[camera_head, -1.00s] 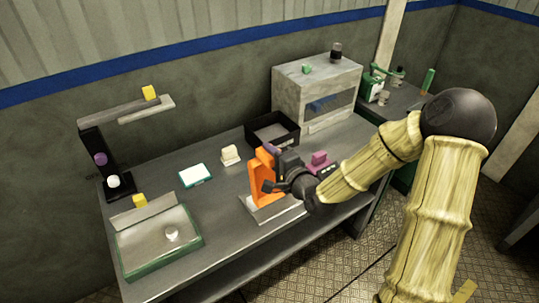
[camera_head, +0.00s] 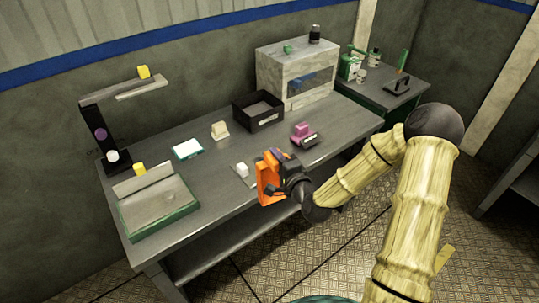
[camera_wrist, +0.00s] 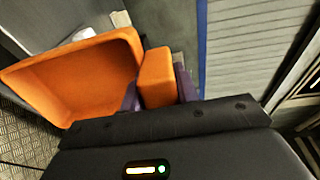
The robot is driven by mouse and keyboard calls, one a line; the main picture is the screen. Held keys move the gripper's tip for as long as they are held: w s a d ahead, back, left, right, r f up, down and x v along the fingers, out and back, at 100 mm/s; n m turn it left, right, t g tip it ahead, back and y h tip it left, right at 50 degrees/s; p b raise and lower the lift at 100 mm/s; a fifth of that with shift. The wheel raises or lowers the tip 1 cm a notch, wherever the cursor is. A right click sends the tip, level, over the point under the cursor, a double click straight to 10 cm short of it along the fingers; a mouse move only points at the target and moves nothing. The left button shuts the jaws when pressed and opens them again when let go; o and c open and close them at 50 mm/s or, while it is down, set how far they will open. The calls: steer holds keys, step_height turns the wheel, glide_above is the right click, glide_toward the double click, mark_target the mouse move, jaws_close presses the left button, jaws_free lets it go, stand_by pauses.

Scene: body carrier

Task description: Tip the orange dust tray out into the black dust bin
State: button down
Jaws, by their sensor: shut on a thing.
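The orange dust tray (camera_head: 266,182) is off the bench surface, in front of the bench's near edge, and looks tilted up on its side. My gripper (camera_head: 280,160) is shut on it. In the wrist view the purple fingers of my gripper (camera_wrist: 158,90) sit on both sides of the tray's block-shaped handle. The open hollow of the orange dust tray (camera_wrist: 78,78) shows at left, with no clear contents. The black dust bin (camera_head: 258,123) stands on the bench, farther back and apart from the tray.
A pink and dark device (camera_head: 303,132) stands right of the bin, a grey cabinet (camera_head: 295,80) behind. A cream block (camera_head: 219,130), a white-topped pad (camera_head: 187,148) and a green-edged tray (camera_head: 160,222) are at left. A small white block (camera_head: 242,169) lies near the orange tray.

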steer(key=s+d+f+m+h, duration=0.1)
steer(key=d+f+h, duration=0.1)
steer(key=f, duration=0.3)
steer(key=s+d+f+m+h, duration=0.2)
steer(key=d+f, duration=0.2)
steer(key=f, duration=0.2)
steer(key=s+d+f+m+t+h, duration=0.1)
steer(key=s+d+f+h, duration=0.1)
steer(key=f, duration=0.4)
steer(key=shift+d+m+h, duration=0.4)
steer(key=shift+d+h, duration=0.1)
steer(key=shift+d, duration=0.55)
steer(key=shift+s+f, duration=0.1)
steer(key=shift+f, duration=0.05)
